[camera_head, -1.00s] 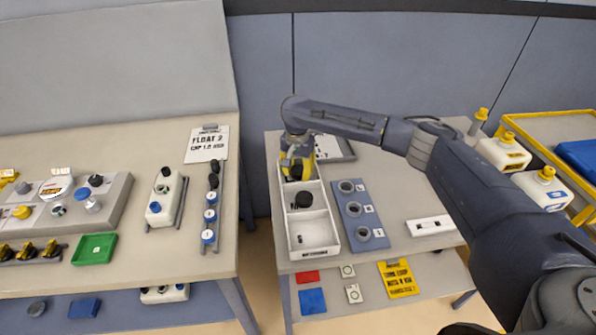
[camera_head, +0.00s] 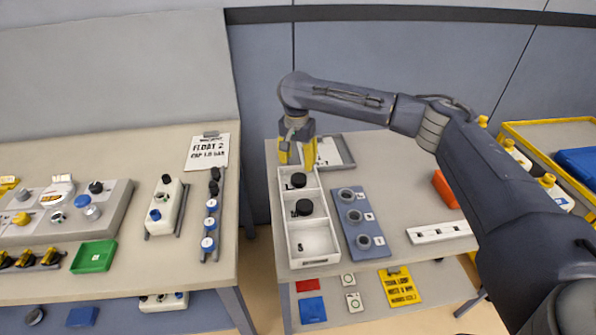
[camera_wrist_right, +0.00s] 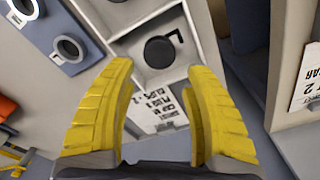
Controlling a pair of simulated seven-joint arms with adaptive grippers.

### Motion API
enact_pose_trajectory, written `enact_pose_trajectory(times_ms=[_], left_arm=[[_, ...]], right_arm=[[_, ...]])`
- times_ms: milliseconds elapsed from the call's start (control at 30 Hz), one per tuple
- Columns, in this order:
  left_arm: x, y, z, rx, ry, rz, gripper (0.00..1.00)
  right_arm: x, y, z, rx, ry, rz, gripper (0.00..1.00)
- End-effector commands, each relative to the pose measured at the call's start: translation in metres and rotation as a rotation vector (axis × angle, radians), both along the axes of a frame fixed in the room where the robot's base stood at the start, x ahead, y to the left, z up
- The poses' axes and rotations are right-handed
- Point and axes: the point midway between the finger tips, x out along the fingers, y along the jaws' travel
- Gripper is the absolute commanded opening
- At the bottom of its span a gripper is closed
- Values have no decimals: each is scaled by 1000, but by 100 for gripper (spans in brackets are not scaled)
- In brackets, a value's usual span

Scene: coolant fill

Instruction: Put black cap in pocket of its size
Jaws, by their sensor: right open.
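A white three-compartment tray (camera_head: 335,262) stands on the right table. A black cap (camera_head: 298,180) lies in its far compartment, and a larger-looking black cap (camera_head: 304,207) lies in the middle one. A small dark piece (camera_head: 300,247) is in the near compartment. My right gripper (camera_head: 298,158) is open, its yellow fingers above and behind the tray's far end. In the right wrist view its fingers (camera_wrist_right: 160,90) are apart and empty, with a black cap (camera_wrist_right: 163,50) in a compartment beyond them. My left gripper is not in view.
A blue plate (camera_head: 351,192) with several grey rings lies right of the tray. A white strip (camera_head: 440,232) and an orange block (camera_head: 445,189) are further right. The left table holds bottles, caps and a green tray (camera_head: 94,256).

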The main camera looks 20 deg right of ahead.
Motion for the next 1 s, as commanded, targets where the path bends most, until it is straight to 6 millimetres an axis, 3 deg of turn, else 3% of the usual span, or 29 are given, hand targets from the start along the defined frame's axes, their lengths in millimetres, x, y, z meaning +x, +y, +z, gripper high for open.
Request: enact_pose_trajectory(times_ms=[100, 333, 867, 1000], left_arm=[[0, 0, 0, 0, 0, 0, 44], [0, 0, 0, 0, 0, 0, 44], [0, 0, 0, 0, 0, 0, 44], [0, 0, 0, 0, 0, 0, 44]], right_arm=[[0, 0, 17, -2, -1, 0, 51], [-1, 0, 34, -2, -1, 0, 51], [-1, 1, 38, -1, 1, 0, 51], [3, -9, 38, -2, -11, -6, 51]])
